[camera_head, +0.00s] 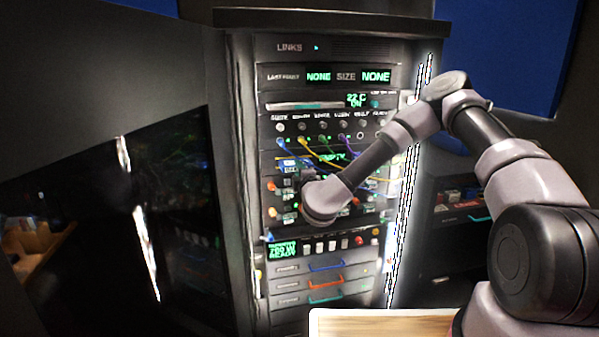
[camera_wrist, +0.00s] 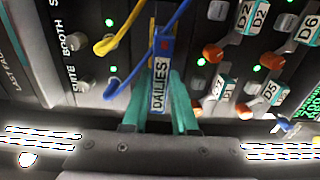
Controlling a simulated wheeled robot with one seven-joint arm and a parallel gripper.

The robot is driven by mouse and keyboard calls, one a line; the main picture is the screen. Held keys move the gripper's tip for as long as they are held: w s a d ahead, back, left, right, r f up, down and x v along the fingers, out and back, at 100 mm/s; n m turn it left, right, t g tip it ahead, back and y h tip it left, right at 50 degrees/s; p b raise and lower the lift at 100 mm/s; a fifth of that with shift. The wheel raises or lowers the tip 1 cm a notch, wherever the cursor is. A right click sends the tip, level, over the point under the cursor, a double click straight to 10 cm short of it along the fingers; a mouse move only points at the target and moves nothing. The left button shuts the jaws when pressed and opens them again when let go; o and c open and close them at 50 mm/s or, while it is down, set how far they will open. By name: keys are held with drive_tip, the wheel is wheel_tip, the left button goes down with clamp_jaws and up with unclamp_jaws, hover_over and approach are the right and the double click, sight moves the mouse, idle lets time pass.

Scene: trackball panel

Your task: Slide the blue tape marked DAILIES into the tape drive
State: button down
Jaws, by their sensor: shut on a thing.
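The blue tape marked DAILIES (camera_wrist: 159,90) is between the teal fingers of my gripper (camera_wrist: 162,78) in the wrist view, with its white label facing the camera. The gripper is shut on it. The tape's far end is close to the panel face; I cannot tell whether it touches. In the head view my wrist covers the middle of the rack (camera_head: 320,200), hiding the fingers. A green EMPTY display (camera_head: 332,156) shows above my wrist. I cannot tell for sure which opening is the tape drive.
Yellow (camera_wrist: 120,30) and blue (camera_wrist: 150,55) cables cross the panel beside the tape. Orange knobs (camera_wrist: 212,53) and labelled D slots (camera_wrist: 260,15) lie to the right. Lower rack drawers have blue, orange and green handles (camera_head: 325,283). A dark glossy door (camera_head: 90,230) stands left.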

drive_tip(key=shift+x, duration=1.15)
drive_tip(key=c, duration=0.6)
unclamp_jaws()
drive_tip(key=v, duration=1.1)
drive_tip(key=shift+w, duration=0.1)
